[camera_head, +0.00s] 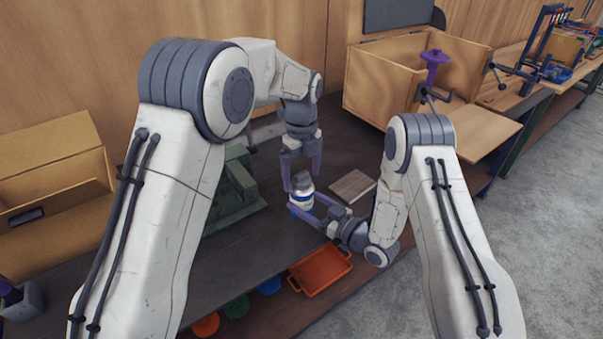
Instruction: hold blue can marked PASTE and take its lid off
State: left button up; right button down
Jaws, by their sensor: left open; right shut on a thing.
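The blue can (302,199) has a pale band and a grey lid (302,182) on top; it is upright near the middle of the bench. The marking is too small to read. My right gripper (307,208) is shut on the can's body from the right, low on its side. My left gripper (301,175) points down from above with its fingers apart, around or just above the lid; I cannot tell whether they touch it.
A green metal block (235,190) stands left of the can. A flat brown board (352,187) lies to the right. An orange tray (320,270) and several coloured discs sit below the front edge. A wooden box (395,75) stands behind; an open-fronted box (50,180) is at left.

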aim_at(302, 173)
pick_arm(q)
grip_shut()
jog(key=shift+r, duration=0.25)
dwell(0.5)
jog(key=shift+r, duration=0.9)
jog(key=shift+r, duration=2.05)
pick_arm(e)
grip_release()
pick_arm(q)
jog(key=shift+f, duration=0.1)
pick_arm(e)
jog(key=shift+d, duration=0.1)
